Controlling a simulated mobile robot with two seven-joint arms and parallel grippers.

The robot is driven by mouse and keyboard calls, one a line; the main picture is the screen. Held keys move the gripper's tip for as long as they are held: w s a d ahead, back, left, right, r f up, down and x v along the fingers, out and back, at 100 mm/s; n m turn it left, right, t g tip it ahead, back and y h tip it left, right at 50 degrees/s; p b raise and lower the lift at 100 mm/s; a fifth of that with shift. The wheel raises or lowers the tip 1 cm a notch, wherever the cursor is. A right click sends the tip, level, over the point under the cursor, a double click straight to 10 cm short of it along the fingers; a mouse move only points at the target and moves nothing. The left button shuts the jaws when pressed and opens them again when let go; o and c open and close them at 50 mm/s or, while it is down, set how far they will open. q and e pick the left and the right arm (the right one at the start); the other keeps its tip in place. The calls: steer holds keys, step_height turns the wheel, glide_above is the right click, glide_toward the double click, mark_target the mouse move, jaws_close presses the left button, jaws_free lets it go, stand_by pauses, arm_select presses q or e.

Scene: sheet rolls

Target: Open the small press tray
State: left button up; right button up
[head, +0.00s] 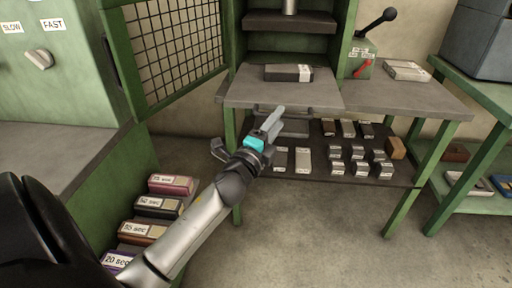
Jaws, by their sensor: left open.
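The small press stands at the top centre, a green frame with a dark upper plate (290,22). Its grey tray (245,90) is a flat plate below that, with a dark block with a white label (288,73) lying on it. A thin dark handle bar shows at the tray's front edge, partly hidden by my gripper. My left gripper (248,131) is open and empty, its fingers spread just in front of and below the tray's front edge. I cannot tell whether a finger touches the handle. My right gripper is out of view.
A mesh door (175,45) stands open left of the press. A lever with a black knob (376,22) and a red handle (362,67) are at right. Several small blocks fill the lower shelf (400,175). Labelled boxes (171,185) stand at lower left. Floor in front is clear.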

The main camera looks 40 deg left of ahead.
arm_select(q)
steer(key=v, duration=1.2)
steer(key=shift+s+p, duration=0.3)
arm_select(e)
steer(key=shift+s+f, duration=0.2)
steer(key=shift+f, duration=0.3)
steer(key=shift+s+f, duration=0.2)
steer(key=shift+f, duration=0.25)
